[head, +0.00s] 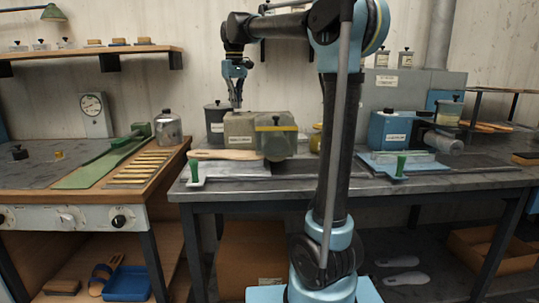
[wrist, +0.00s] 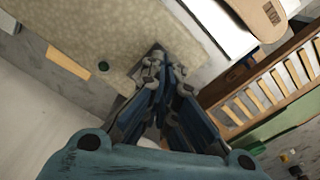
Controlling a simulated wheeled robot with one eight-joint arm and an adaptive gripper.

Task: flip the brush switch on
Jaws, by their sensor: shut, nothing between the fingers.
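The beige machine housing (head: 240,127) stands on the middle bench, with a darker olive unit (head: 277,139) on its right side. I take it for the brush machine, but no label is readable. My gripper (head: 236,101) points down above the back left of the housing, in front of or beside a dark canister. In the wrist view my gripper (wrist: 158,60) is shut and empty over the beige speckled top (wrist: 125,32). A small dark round knob (wrist: 104,66) shows left of the fingertips. I cannot make out the switch or its position; the fingers may hide it.
A dark lidded canister (head: 216,122) stands just behind the housing. A pale wooden piece (head: 225,154) lies at its front left. A green-handled tool (head: 194,173) is at the bench's left end. A blue machine (head: 388,131) stands right, beyond my arm. A metal can (head: 168,130) stands on the left bench.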

